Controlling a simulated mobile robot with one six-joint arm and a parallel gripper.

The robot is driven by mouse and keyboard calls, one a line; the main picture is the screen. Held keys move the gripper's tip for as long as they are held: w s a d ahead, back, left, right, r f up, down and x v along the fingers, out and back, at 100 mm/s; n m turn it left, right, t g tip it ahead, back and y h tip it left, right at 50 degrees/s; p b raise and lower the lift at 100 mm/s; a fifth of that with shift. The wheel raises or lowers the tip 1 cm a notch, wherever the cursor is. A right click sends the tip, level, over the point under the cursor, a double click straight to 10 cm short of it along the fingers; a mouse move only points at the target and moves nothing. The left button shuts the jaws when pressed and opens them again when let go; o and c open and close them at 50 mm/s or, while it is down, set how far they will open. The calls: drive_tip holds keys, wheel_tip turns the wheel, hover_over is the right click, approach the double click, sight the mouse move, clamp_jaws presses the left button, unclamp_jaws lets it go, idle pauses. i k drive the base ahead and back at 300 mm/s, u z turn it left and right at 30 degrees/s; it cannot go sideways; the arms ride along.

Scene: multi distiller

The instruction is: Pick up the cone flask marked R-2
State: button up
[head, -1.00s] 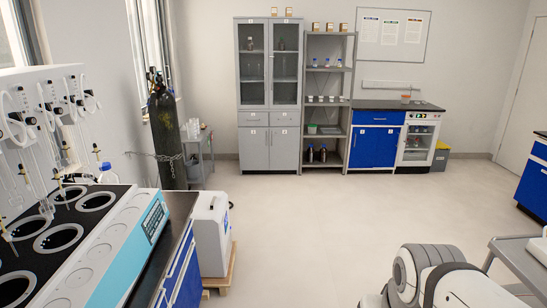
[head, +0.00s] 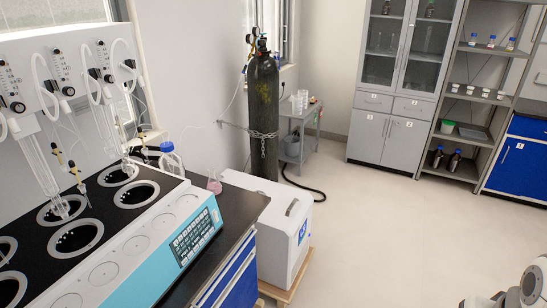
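A small conical flask with pinkish contents (head: 214,184) stands on the dark bench top (head: 236,204), near its far end, just beyond the multi distiller (head: 150,240). No marking on it can be read at this size, so I cannot tell whether it is R-2. A larger clear bottle with a blue cap (head: 170,158) stands to its left, behind the distiller. Part of my arm shows at the lower right edge, well away from the flask. My gripper is not in view.
A white machine (head: 270,226) on a wooden pallet stands beside the bench end. A tall dark gas cylinder (head: 263,110) is chained at the wall behind it. Grey cabinets (head: 385,137) and shelves (head: 470,130) line the back. The floor (head: 390,235) on the right is clear.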

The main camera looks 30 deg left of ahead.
sight(214, 186)
drive_tip(key=u, duration=0.5)
drive_tip(key=i, duration=1.35)
drive_tip(key=u, duration=1.5)
drive_tip(key=i, duration=0.8)
drive_tip(key=u, duration=0.35)
